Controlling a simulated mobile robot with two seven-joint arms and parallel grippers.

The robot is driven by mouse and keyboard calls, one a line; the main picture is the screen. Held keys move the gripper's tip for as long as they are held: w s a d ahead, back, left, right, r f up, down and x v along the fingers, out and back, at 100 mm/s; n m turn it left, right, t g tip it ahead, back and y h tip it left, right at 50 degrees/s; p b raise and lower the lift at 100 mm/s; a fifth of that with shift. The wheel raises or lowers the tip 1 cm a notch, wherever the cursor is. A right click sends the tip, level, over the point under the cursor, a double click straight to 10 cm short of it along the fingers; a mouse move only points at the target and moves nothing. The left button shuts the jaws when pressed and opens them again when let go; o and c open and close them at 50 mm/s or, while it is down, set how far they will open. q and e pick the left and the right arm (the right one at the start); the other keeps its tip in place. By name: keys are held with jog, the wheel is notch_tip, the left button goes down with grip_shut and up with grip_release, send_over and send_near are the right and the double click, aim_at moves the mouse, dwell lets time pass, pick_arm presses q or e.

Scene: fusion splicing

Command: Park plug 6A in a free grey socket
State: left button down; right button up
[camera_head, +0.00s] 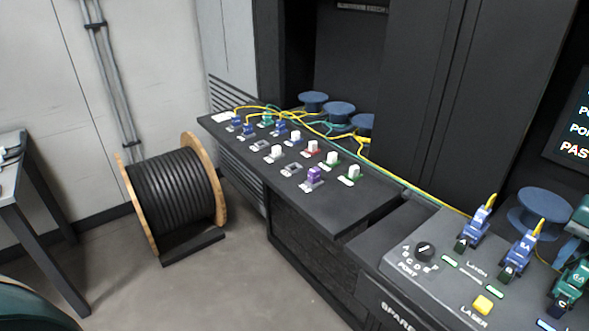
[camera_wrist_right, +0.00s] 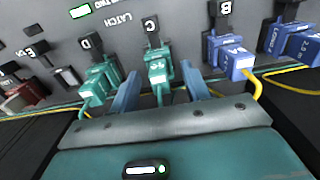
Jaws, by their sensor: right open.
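A teal plug (camera_wrist_right: 157,66) stands in port C in the right wrist view; its label is too small to read, so I cannot tell if it is plug 6A. The same plug (camera_head: 571,285) shows at the right edge of the head view. My right gripper (camera_wrist_right: 161,78) is open, with one blue finger on each side of this plug, apart from it. Two empty grey sockets, a far one (camera_head: 260,146) and a near one (camera_head: 291,169), show on the dark sloping panel (camera_head: 345,210). My left gripper is not in view.
Blue plugs stand in port A (camera_head: 477,222) and port B (camera_head: 521,255). Another teal plug (camera_wrist_right: 97,80) stands in port D. White, blue, teal and purple (camera_head: 314,176) plugs or caps fill other panel sockets. Yellow and teal cables run along the back. A cable drum (camera_head: 175,190) stands on the floor.

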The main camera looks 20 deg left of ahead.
aim_at(587, 267)
dwell(0.7)
grip_shut()
dwell(0.3)
jog(key=shift+r+p, duration=2.1)
jog(key=shift+r, duration=0.95)
